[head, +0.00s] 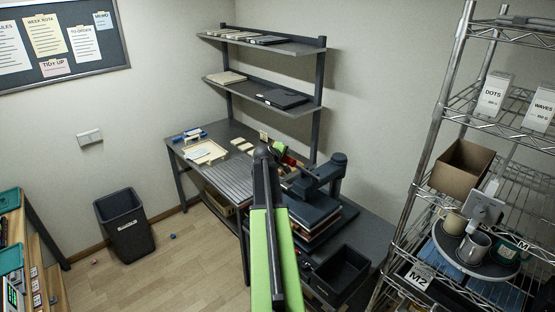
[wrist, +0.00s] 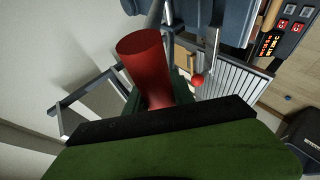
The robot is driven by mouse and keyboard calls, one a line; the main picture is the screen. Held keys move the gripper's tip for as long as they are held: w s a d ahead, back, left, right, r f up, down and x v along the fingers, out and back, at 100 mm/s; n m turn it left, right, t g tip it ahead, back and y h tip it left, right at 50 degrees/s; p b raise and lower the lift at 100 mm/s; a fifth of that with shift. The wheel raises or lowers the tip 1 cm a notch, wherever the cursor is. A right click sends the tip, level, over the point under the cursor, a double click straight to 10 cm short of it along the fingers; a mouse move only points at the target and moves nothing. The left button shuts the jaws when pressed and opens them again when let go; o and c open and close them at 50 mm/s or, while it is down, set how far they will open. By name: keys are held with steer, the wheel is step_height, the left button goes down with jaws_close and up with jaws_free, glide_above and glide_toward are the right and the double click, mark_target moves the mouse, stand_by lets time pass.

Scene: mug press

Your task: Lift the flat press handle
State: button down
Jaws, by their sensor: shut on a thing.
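The flat press (head: 318,208) is a dark blue machine with stacked plates, on the dark bench right of centre in the head view. Its handle has a red grip (head: 289,160), mostly hidden behind my arm and gripper. In the wrist view the red grip (wrist: 142,55) is a thick cylinder that runs down between my dark green fingers. My gripper (wrist: 160,97) is shut on it; it also shows in the head view (head: 279,149). Part of the press body (wrist: 225,18) shows at the top of the wrist view. How far the press is open is hard to tell.
A dark open bin (head: 342,272) stands in front of the press. A wire rack (head: 445,130) with mugs stands close on the right. Shelves (head: 262,42) rise behind the bench. A small red ball (wrist: 197,80) shows beside the grip.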

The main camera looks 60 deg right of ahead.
steer(key=s+d+r+p, duration=0.2)
steer(key=d+r+p, duration=0.2)
steer(key=d, duration=0.4)
steer(key=shift+s+d+r, duration=0.15)
steer(key=shift+d+r, duration=0.05)
steer(key=shift+r, duration=0.5)
steer(key=c, duration=1.1)
jaws_free()
steer(key=shift+s, duration=0.1)
steer(key=shift+a+r, duration=0.1)
